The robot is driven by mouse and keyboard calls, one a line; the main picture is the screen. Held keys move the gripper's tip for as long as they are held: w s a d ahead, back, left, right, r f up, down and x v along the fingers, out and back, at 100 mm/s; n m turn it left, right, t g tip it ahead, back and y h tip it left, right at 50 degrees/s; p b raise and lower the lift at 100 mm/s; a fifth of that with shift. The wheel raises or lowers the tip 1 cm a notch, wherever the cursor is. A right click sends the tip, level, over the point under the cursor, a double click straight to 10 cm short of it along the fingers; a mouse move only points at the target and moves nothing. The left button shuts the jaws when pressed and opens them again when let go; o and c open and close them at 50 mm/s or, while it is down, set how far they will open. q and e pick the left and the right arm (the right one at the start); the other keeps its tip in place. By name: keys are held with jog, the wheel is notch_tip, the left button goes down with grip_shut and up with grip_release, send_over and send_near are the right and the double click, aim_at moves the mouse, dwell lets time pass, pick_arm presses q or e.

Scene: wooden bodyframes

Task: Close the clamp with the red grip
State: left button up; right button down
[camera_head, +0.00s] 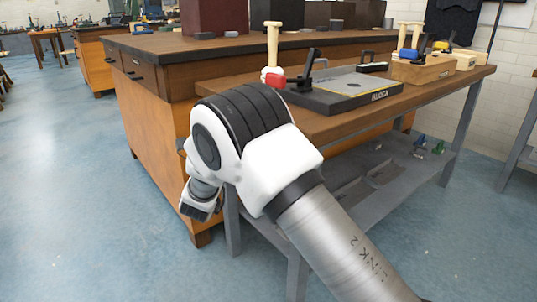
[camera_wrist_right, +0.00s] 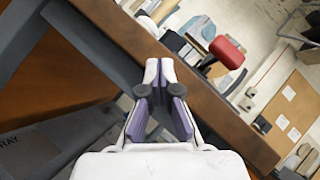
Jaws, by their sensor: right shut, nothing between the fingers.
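The red grip (camera_head: 275,79) is at the left end of a black clamp (camera_head: 304,76) on a dark board with a grey top (camera_head: 350,85) at the table's left end. The clamp has a dark bar standing up at a slant. In the right wrist view the red grip (camera_wrist_right: 228,52) shows to the right of and beyond the fingertips. My right gripper (camera_wrist_right: 160,68) is shut and empty, its fingertips apart from the grip, against the wooden table edge in the picture. In the head view my right arm hides its fingers. My left gripper is out of view.
The wooden table (camera_head: 440,78) has a lower grey shelf (camera_head: 370,190). A wooden block (camera_head: 422,70) with blue and yellow grips stands to the right. A pale mallet-like piece (camera_head: 272,45) stands behind the red grip. A large wooden workbench (camera_head: 160,110) is behind. Floor at left is free.

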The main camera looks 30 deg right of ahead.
jog(key=s+a+m+g+h+b, duration=0.1)
jog(key=s+m+g+h+b, duration=0.6)
jog(key=m+g, duration=0.75)
jog(key=d+r+t+b, duration=0.1)
jog(key=d+r, duration=0.1)
jog(key=w+d+r+m+t+y+b, duration=0.1)
jog(key=d+r, duration=0.1)
jog(key=d, duration=0.1)
jog(key=w+d+r+m+t+b, duration=0.1)
jog(key=d+r+b, duration=0.1)
jog(key=r, duration=0.1)
jog(key=shift+d, duration=0.25)
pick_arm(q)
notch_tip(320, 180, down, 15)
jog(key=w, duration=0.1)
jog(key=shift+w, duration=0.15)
